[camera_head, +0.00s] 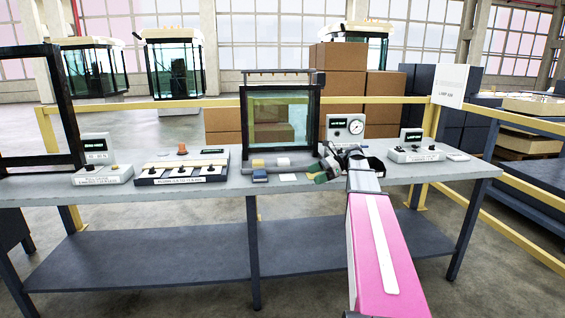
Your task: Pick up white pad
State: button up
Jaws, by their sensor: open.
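A flat white piece (287,177), which looks like the white pad, lies on the grey workbench (220,190) near its front edge. A pale grey-white block (283,162) sits just behind it, so I cannot be sure which of the two is the pad. My gripper (322,170) is open, low over the bench, to the right of both and apart from the flat white piece. Its fingers are small and dark here, and their exact height above the bench is unclear.
A framed glass pane (279,115) stands behind the pads. A cream block (257,163) and a blue block (260,176) are to the left. A gauge box (345,128) stands behind my arm. A switch panel (180,170) is farther left. Bare bench lies between panel and blocks.

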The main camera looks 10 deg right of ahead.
aim_at(281, 161)
jog(key=i, duration=0.85)
